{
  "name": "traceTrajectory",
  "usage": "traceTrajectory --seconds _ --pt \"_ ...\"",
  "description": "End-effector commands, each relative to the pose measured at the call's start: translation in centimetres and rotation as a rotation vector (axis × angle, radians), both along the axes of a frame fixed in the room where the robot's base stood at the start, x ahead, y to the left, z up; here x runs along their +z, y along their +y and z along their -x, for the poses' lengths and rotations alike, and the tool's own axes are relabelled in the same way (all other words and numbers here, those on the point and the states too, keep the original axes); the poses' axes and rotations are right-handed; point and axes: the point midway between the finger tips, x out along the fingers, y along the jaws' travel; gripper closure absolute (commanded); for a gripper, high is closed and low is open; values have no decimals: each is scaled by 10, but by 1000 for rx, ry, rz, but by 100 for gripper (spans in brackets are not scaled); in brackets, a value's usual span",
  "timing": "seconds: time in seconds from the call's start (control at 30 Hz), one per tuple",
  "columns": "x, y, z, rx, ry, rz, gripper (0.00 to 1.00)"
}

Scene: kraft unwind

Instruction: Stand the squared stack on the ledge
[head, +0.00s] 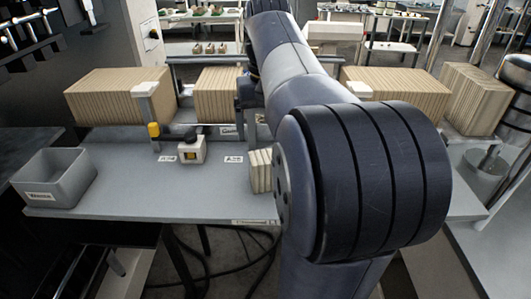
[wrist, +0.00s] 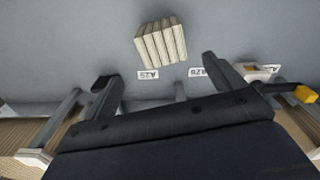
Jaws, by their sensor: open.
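The squared stack (head: 260,173), several thin pale brown sheets or blocks side by side, rests on the grey ledge (head: 130,180), partly hidden by my arm in the head view. In the wrist view the stack (wrist: 160,42) lies beyond my fingertips, near two small labels. My gripper (wrist: 157,72) is open and empty, its two dark fingers apart; the stack is not between them. In the head view my arm hides most of the gripper.
Large striped brown stacks (head: 120,95) stand along the back, with more at the right (head: 400,88). A grey bin (head: 55,178) sits at the left end.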

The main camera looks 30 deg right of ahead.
Motion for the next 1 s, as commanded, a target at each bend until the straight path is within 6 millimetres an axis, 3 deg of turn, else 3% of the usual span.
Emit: traceTrajectory --seconds 0.3,1.0 --pt "-51 -1 -2 0 19 -7 11" --pt "-115 5 1 0 16 -6 11"
